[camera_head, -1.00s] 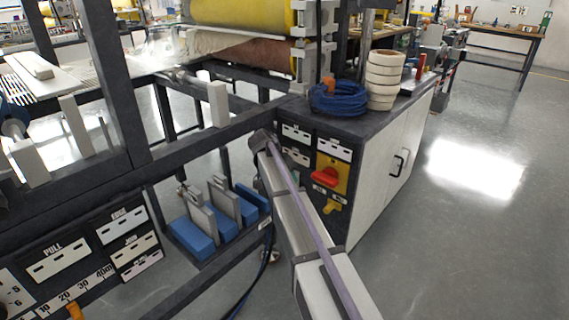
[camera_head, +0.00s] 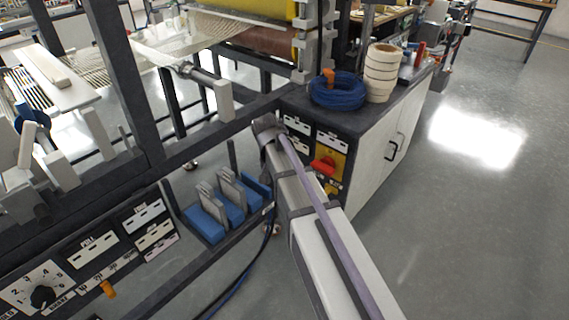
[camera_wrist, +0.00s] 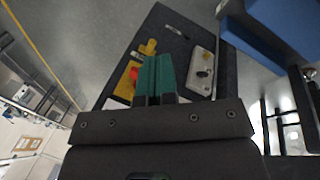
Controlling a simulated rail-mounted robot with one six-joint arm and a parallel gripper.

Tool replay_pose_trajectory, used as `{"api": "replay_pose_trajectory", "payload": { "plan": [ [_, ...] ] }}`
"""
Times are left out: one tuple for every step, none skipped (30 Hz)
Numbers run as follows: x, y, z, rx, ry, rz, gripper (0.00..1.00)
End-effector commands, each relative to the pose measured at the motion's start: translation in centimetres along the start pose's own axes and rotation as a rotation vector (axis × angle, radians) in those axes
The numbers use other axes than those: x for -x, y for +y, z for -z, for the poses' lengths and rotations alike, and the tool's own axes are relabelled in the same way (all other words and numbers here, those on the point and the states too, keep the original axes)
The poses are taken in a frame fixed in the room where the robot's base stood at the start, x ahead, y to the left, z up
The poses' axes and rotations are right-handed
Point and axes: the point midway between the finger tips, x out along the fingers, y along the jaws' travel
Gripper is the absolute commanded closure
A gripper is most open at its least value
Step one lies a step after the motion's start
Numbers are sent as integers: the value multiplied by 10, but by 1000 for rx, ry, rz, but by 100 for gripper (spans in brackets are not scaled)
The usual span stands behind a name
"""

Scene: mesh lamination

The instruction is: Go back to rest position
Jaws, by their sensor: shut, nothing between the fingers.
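My gripper (camera_wrist: 156,80) shows in the wrist view as two teal fingers side by side, shut with nothing between them. In the wrist view the fingers point at the dark control panel (camera_wrist: 180,45), which has a red knob, yellow plates and a pale plate with a dark knob; no contact shows. In the head view my arm reaches from the lower right toward the machine frame, and my gripper is hidden there.
A cabinet (camera_head: 372,165) carries a blue cable coil (camera_head: 337,92) and stacked cream rolls (camera_head: 381,72). Red switch (camera_head: 323,165) is on its panel. Blue blocks (camera_head: 204,222) sit on a low shelf. Dark frame bars (camera_head: 130,85) stand left. Floor (camera_head: 470,220) at right is clear.

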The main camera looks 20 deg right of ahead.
Motion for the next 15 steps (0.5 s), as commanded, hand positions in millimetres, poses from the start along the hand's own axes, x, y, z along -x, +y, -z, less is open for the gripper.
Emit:
{"api": "replay_pose_trajectory", "payload": {
  "plan": [
    [9, 4, -7, 15, -1, 8, 100],
    [11, 5, -9, 24, -2, 13, 100],
    [13, 5, -12, 33, -3, 20, 100],
    [14, 5, -14, 39, -3, 23, 100],
    [14, 5, -15, 44, -4, 26, 100],
    [15, 5, -16, 50, -4, 29, 100],
    [15, 5, -17, 52, -4, 30, 100],
    [15, 5, -17, 54, -4, 31, 100],
    [15, 5, -17, 55, -4, 32, 100],
    [14, 5, -17, 55, -4, 32, 100],
    [14, 5, -17, 55, -4, 32, 100],
    [14, 5, -17, 55, -4, 32, 100],
    [14, 5, -17, 54, -4, 32, 100],
    [14, 5, -17, 54, -4, 32, 100],
    [14, 5, -17, 54, -4, 32, 100]
  ]
}}
